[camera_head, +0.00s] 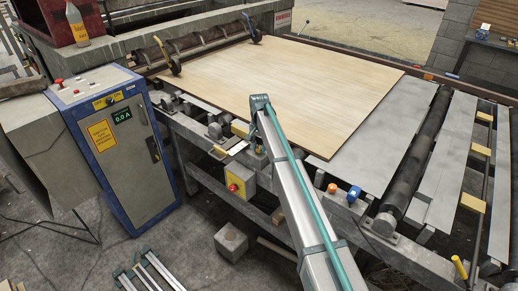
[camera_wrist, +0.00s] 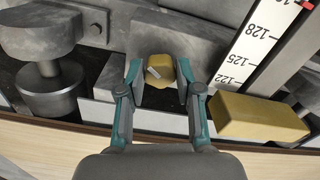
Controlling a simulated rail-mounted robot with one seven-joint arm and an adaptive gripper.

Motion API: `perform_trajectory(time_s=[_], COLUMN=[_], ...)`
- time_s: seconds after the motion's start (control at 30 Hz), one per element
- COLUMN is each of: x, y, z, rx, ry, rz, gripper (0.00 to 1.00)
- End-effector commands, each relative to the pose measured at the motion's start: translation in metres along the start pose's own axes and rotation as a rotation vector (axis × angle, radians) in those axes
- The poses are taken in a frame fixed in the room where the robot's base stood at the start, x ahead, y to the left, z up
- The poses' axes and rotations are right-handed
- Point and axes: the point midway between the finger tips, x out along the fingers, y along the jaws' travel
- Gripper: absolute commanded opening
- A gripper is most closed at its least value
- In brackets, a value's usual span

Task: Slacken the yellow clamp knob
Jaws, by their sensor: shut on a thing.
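The yellow clamp knob (camera_wrist: 160,72) is in the upper middle of the wrist view, a rounded dull-yellow knob with a small pale mark on its face. My gripper (camera_wrist: 158,78) has one teal-and-grey finger on each side of it and is shut on it. In the head view the end of my arm (camera_head: 261,103) is at the front edge of the machine bed, and the knob is hidden there.
A yellow block (camera_wrist: 262,118) lies right of my gripper beside a white scale (camera_wrist: 262,42). A grey round-ended clamp part (camera_wrist: 48,85) stands left. A large veneer sheet (camera_head: 300,80) covers the bed. A blue-grey control cabinet (camera_head: 115,150) stands left, and a yellow switch box (camera_head: 238,182) hangs below the edge.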

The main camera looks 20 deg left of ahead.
Motion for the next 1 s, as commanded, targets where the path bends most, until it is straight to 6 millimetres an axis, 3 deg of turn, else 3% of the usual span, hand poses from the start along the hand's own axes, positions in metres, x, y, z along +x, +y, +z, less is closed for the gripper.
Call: perform_trajectory(time_s=[1.0], x=[-0.0004], y=[0.0013], z=[-0.0016], rx=[-0.963], ry=[0.002], rz=[-0.001], gripper=[0.00])
